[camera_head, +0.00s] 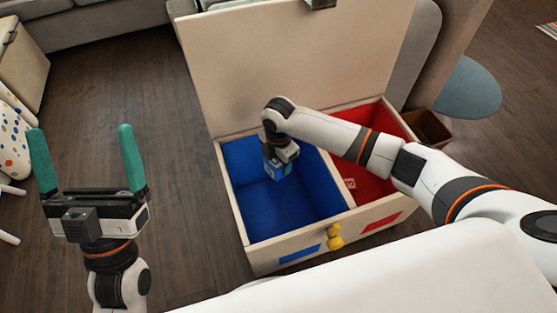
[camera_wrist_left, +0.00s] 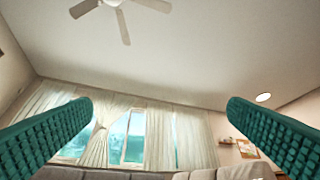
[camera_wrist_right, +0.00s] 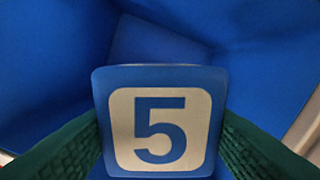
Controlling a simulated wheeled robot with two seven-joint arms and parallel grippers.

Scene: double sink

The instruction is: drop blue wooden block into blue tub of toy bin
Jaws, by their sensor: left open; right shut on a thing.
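The toy bin (camera_head: 262,255) is a pale wooden box with its lid raised. Its left compartment is the blue tub (camera_head: 310,205), and its right one is the red tub (camera_head: 377,181). My right gripper (camera_head: 275,170) reaches down into the blue tub. It is shut on the blue wooden block (camera_wrist_right: 160,78), which has a white panel with a blue 5. The blue tub's walls surround the block in the right wrist view; its height above the floor cannot be told. My left gripper (camera_head: 90,170) is open and empty, left of the bin, pointing up.
A small red block with a white mark (camera_head: 349,183) lies in the red tub. The raised lid (camera_head: 290,65) stands behind the tubs. A yellow knob (camera_head: 334,238) sticks out at the front. A brown box (camera_head: 428,128) stands right of the bin.

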